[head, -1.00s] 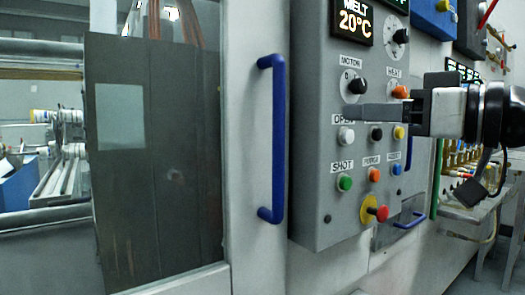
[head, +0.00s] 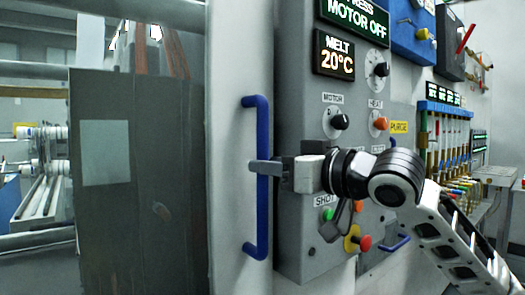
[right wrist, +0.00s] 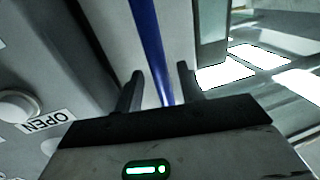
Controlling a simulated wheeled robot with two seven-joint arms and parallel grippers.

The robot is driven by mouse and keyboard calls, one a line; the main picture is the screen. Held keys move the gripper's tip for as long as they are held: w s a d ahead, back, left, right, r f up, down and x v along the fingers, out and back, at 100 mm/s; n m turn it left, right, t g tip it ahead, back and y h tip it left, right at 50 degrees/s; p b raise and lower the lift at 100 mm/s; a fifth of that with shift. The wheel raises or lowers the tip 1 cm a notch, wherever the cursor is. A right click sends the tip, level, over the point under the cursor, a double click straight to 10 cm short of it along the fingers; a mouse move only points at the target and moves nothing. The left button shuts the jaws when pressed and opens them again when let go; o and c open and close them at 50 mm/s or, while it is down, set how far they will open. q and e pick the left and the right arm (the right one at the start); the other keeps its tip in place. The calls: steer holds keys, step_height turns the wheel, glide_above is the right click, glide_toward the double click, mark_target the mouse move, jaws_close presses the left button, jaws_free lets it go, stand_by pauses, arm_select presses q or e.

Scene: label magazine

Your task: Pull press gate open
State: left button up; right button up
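The press gate (head: 215,225) has a pale frame with a blue vertical bar handle (head: 262,215) on it. To its left is a dark panel (head: 145,210) with a light square. My right gripper (head: 265,167) is at the handle's middle, with a finger crossing in front of the bar. In the right wrist view the fingers (right wrist: 158,88) stand apart, and the blue handle (right wrist: 150,45) runs between them with gaps on both sides. Whether a finger touches the bar is unclear. My left gripper is not in view.
A grey control panel (head: 300,115) with knobs, buttons and displays reading "MOTOR OFF" and "MELT 20°C" stands just right of the handle, behind my right arm. In the right wrist view a button (right wrist: 18,105) labelled "OPEN" is close to the gripper. Coloured tubes (head: 445,145) are farther right.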

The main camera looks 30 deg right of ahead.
steer(key=shift+x, duration=1.3)
